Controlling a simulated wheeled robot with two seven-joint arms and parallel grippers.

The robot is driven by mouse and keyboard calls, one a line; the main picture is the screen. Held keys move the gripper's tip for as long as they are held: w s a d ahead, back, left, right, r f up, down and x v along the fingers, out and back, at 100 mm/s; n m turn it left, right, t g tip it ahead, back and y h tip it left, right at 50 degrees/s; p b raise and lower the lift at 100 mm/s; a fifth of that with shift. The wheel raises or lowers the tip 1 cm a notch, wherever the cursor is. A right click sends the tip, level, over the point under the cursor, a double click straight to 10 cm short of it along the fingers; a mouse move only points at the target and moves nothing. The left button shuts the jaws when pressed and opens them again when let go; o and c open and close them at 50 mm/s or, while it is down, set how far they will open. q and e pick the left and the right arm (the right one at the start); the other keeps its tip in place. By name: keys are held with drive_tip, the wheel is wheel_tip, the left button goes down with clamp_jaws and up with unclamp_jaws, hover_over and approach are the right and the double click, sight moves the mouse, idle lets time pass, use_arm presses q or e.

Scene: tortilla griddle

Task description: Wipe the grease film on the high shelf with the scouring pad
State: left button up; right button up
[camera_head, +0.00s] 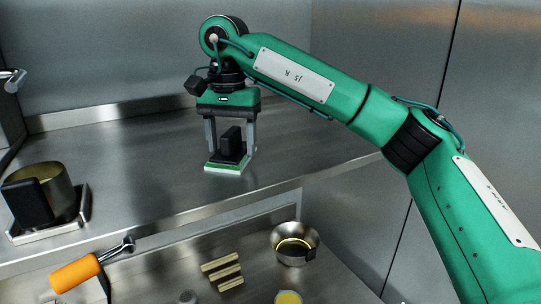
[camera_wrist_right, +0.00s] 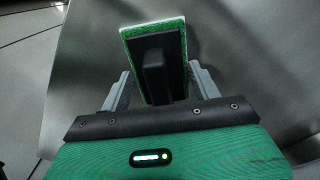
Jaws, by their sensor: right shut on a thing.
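My right gripper (camera_head: 230,146) reaches down over the high steel shelf (camera_head: 130,170) and is shut on the black handle of the scouring pad (camera_head: 226,167). The pad is a flat rectangle with a green and pale layer, and it lies level at the shelf surface; I cannot tell if it fully touches. In the right wrist view, the pad (camera_wrist_right: 150,28) and its black grip show between the fingers of the gripper (camera_wrist_right: 160,82). I cannot make out a distinct grease film on the shelf. My left gripper is not in view.
A pot (camera_head: 55,188) with a black block in front stands on a pale base at the shelf's left. Below the front edge are an orange-handled tool (camera_head: 75,274), several pale sticks (camera_head: 222,272) and a metal bowl (camera_head: 295,243). The shelf between pot and pad is clear.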

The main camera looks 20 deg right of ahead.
drive_tip(key=o, duration=0.7)
drive_tip(key=shift+s+d, duration=0.1)
drive_tip(key=shift+d, duration=0.05)
drive_tip(key=shift+f+b, duration=0.35)
drive_tip(key=shift+f, duration=0.25)
drive_tip(key=shift+r, duration=0.1)
drive_tip(key=c, duration=1)
drive_tip(key=shift+r+p, duration=0.35)
drive_tip(key=shift+r, duration=2.1)
